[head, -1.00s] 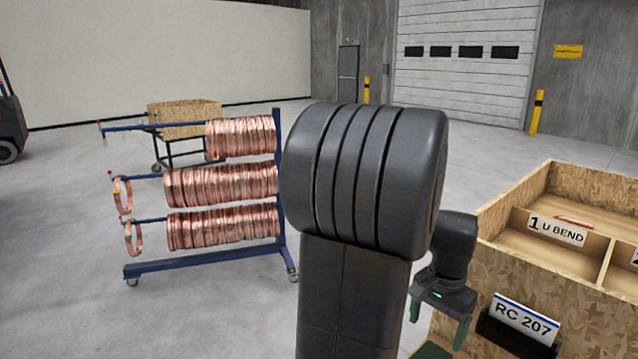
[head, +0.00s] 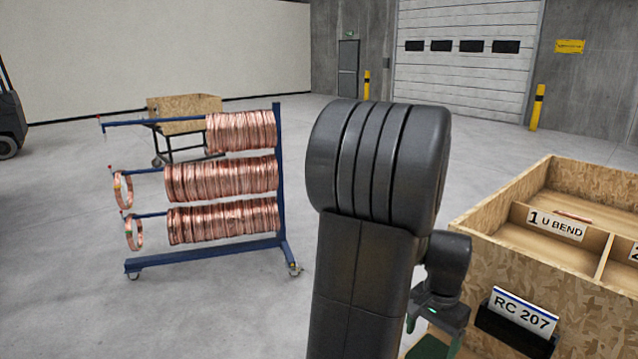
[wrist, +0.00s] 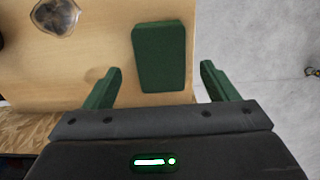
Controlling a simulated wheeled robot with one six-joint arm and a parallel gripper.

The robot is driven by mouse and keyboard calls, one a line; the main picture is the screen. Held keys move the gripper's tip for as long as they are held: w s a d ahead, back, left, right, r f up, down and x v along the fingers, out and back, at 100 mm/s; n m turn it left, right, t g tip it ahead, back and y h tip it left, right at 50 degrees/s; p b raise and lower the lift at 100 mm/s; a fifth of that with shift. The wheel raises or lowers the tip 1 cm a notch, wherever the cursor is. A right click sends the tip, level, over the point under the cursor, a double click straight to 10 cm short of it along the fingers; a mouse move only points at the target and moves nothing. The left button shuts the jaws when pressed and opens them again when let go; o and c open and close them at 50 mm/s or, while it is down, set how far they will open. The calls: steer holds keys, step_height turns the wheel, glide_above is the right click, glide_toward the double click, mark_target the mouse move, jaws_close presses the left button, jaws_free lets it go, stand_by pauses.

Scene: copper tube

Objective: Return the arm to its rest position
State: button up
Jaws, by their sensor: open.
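My gripper (head: 432,338) hangs beside my dark arm in the head view, left of the wooden box's front wall. In the wrist view its two green fingers (wrist: 160,75) are spread wide with nothing held between them. Beyond and below the fingers, a dark green block or pad (wrist: 160,55) lies on a light wooden surface (wrist: 100,50). Part of a green surface also shows under the gripper in the head view (head: 428,348). My arm hides part of the floor behind it.
The wooden box (head: 590,300) with "1 U BEND" (head: 556,224) and "RC 207" (head: 523,311) labels stands close at right. A blue rack (head: 283,180) of copper coils (head: 222,178) stands at left. A wooden crate (head: 185,108) is behind it. Open floor (head: 70,220) lies left.

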step_height(320, 180, up, 12)
steer(key=w+a+f+n, duration=0.3)
steer(key=w+a+f, duration=0.25)
steer(key=f, duration=0.25)
steer(key=w+a+f+n, duration=0.2)
steer(key=w+a+f, duration=0.2)
steer(key=w+f, duration=0.35)
steer(key=w+a+f+n+b, duration=0.1)
steer(key=a+f+n, duration=0.3)
steer(key=a+f, duration=0.8)
steer(key=shift+w+f, duration=0.65)
steer(key=shift+f, duration=0.4)
